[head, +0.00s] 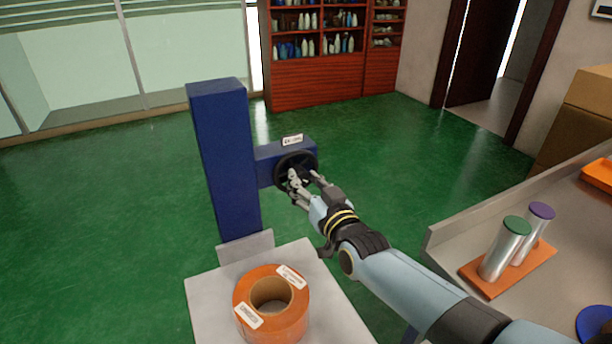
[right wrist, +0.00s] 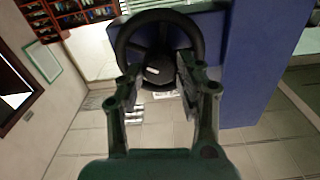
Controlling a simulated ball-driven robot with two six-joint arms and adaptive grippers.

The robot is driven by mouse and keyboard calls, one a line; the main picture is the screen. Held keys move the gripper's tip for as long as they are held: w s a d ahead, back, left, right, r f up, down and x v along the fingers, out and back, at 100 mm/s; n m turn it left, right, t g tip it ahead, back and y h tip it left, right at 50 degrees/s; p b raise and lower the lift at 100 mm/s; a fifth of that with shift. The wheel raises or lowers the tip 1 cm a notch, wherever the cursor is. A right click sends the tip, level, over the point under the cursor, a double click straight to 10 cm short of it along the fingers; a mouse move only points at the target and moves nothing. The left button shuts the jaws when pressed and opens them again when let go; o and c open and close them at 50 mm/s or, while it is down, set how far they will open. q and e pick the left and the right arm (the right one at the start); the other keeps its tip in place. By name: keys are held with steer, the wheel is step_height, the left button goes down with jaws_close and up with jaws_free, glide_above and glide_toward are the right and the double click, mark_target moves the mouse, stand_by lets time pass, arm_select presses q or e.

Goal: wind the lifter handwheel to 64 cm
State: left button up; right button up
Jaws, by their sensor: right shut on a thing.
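The lifter is a blue column (head: 224,160) with a blue side box (head: 268,165) at the middle of the head view. The black handwheel (head: 309,161) is on the box's front face, below a small white label (head: 292,140) too small to read. My right gripper (head: 304,179) is at the wheel, shut on it. In the right wrist view the wheel (right wrist: 120,42) shows its rim, spokes and hub, with the fingers (right wrist: 158,82) on both sides of its lower part. The lifter's pale platform (head: 208,292) carries an orange roll (head: 271,318) with white labels. My left gripper is out of view.
At right a grey table (head: 448,240) holds an orange tray (head: 522,269) with two silver cylinders, one green-capped (head: 503,250), one purple-capped (head: 533,232). Cardboard boxes (head: 590,115) stand behind it. A red-brown shelf (head: 320,82) is at the back. Green floor around the lifter is clear.

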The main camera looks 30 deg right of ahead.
steer(key=n+p, duration=0.1)
steer(key=n, duration=0.2)
steer(key=shift+a+f+n, duration=0.1)
steer(key=shift+n, duration=0.3)
steer(key=n+p, duration=0.1)
steer(key=n, duration=0.3)
steer(key=shift+s+n, duration=0.1)
steer(key=shift+n, duration=0.2)
steer(key=shift+f+n+p, duration=0.2)
steer(key=shift+n+p, duration=0.5)
steer(key=shift+n, duration=5.8)
steer(key=shift+f+n+p, duration=0.15)
steer(key=shift+n+p, duration=0.55)
steer(key=shift+n, duration=5.8)
steer(key=o, duration=1.1)
steer(key=shift+r, duration=0.1)
steer(key=shift+o, duration=0.2)
